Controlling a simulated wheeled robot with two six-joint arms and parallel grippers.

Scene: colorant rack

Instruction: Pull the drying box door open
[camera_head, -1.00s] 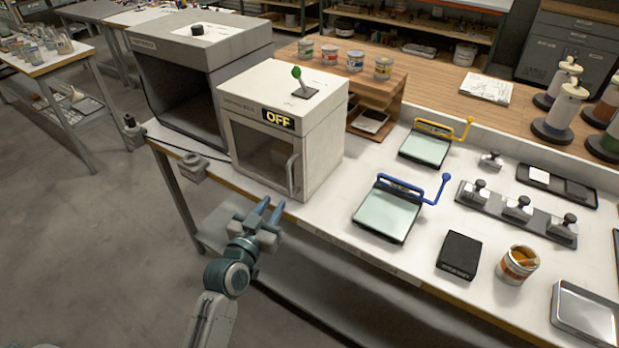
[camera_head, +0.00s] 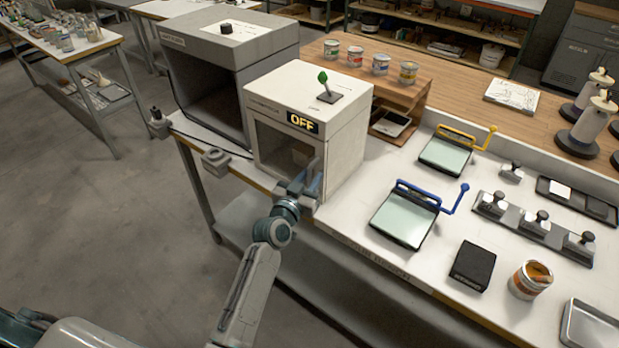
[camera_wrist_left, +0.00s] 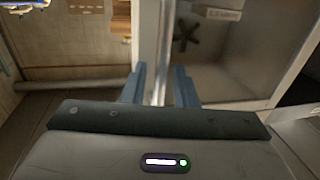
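The drying box (camera_head: 346,135) is a white cabinet on the bench, with a dark "OFF" sign and a green-knobbed lever on top. Its windowed front door (camera_head: 283,150) looks closed in the head view. My left gripper (camera_head: 306,180) is at the door's right side, by the upright handle, which it largely hides. In the left wrist view the pale handle bar (camera_wrist_left: 162,50) runs between the two blue fingers (camera_wrist_left: 159,85). The fingers are apart on either side of it; I see no firm grip. The door window (camera_wrist_left: 235,45) is to the right there. My right gripper is not in view.
A larger grey open-fronted box (camera_head: 225,45) stands left of the drying box. A small grey block (camera_head: 215,162) is at the bench edge. Blue-framed (camera_head: 405,217) and yellow-framed (camera_head: 446,154) screens lie to the right. The floor before the bench is clear.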

